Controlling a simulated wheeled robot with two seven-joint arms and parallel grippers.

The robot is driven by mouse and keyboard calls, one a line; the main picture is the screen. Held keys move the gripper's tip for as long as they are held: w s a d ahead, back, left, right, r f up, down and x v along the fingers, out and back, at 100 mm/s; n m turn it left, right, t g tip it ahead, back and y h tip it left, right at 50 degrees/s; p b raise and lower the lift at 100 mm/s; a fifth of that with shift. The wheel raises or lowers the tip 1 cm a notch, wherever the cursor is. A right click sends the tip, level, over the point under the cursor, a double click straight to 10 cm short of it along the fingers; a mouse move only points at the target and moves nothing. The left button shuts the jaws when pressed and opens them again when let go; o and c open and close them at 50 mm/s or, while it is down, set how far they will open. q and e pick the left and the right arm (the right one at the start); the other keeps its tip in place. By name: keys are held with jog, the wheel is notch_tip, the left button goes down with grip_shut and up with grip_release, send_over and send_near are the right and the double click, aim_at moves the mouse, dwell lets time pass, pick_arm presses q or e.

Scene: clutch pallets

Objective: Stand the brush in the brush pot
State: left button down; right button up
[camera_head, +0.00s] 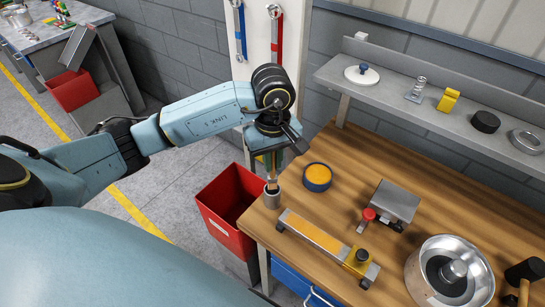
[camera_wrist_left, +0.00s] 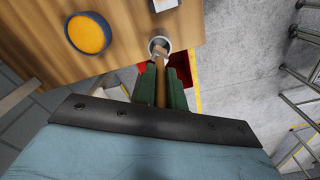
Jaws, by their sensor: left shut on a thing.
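The brush pot (camera_head: 271,200) is a small grey cylinder at the left corner of the wooden bench. It also shows in the left wrist view (camera_wrist_left: 166,42). My left gripper (camera_head: 271,172) points down over it, shut on the brush (camera_head: 272,185). In the left wrist view the brush (camera_wrist_left: 160,72) is brown and lies between my green fingers (camera_wrist_left: 161,82). Its lower end is at the pot's mouth and appears to be within the rim; how deep it reaches is hidden. My right gripper is out of view.
A round blue-rimmed orange dish (camera_head: 317,177) stands right of the pot. A long orange-topped fixture (camera_head: 315,235), a grey block (camera_head: 397,201) and a metal bowl (camera_head: 418,275) are on the bench. A red bin (camera_head: 225,215) stands below the bench's left edge.

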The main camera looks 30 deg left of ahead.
aim_at(273, 177)
pick_arm(q)
jog(key=shift+f+b, duration=1.85)
jog(key=shift+f, duration=0.3)
jog(key=c, duration=1.4)
grip_release()
notch_tip(273, 177, up, 14)
jog(key=shift+f, duration=0.25)
